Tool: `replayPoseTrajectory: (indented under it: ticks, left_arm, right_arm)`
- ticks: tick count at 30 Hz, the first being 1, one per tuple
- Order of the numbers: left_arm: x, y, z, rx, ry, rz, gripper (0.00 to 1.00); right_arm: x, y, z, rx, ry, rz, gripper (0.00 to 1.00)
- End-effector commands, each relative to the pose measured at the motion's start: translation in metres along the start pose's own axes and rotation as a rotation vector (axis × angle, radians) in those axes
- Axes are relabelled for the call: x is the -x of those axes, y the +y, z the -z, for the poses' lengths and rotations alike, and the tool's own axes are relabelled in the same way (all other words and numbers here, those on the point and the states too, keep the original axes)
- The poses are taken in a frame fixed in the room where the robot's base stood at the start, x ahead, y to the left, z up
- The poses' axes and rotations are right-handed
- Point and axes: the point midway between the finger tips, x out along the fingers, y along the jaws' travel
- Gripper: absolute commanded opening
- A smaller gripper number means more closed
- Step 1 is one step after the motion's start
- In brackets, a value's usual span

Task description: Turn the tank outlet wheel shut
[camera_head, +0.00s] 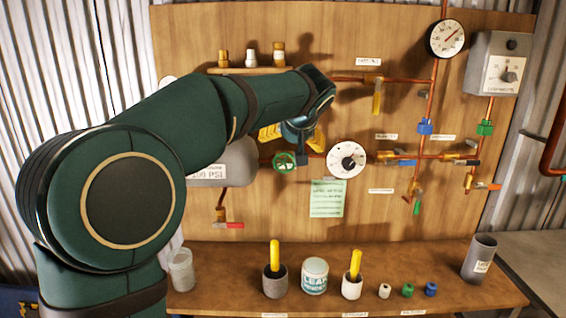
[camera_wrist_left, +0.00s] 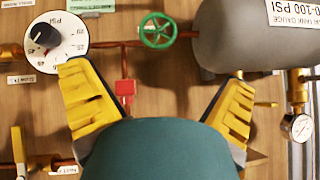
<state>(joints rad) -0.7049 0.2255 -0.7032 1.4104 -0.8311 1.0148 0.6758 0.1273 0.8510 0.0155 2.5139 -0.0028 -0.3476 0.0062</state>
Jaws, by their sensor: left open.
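The green spoked wheel (camera_head: 284,161) sits on the copper pipe between the grey tank (camera_head: 232,165) and a round white dial (camera_head: 346,160). In the left wrist view the wheel (camera_wrist_left: 158,30) shows whole, with the tank (camera_wrist_left: 250,35) to its right and the dial (camera_wrist_left: 57,37) to its left. My left gripper (camera_head: 293,137) is in front of the board, just above the wheel in the head view. Its yellow fingers are spread wide and empty; in the wrist view (camera_wrist_left: 157,76) the wheel appears beyond the fingertips, apart from them. My right gripper is not seen.
A red fitting (camera_wrist_left: 125,88) hangs off the pipe near the wheel. A yellow lever valve (camera_head: 377,95), blue valve (camera_head: 425,127) and pressure gauge (camera_head: 447,38) are on the right. Cups and small parts stand on the bench (camera_head: 335,300) below. My left arm covers the board's left side.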

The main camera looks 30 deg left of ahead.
Motion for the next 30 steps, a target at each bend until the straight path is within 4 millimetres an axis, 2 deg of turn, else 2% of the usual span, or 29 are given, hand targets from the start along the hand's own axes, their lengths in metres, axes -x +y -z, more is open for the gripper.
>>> replayPoseTrajectory:
  ticks: [18,24,30]
  left_arm:
    - [-0.111,0.001,-0.002,-0.003,-0.002,0.001,1.0]
    - [-0.129,0.001,-0.001,-0.004,-0.001,-0.001,1.0]
    - [-0.133,0.002,-0.001,-0.004,-0.001,-0.003,1.0]
  right_arm:
    - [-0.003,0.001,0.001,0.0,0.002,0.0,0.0]
    - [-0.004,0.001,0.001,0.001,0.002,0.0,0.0]
    - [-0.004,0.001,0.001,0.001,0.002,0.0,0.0]
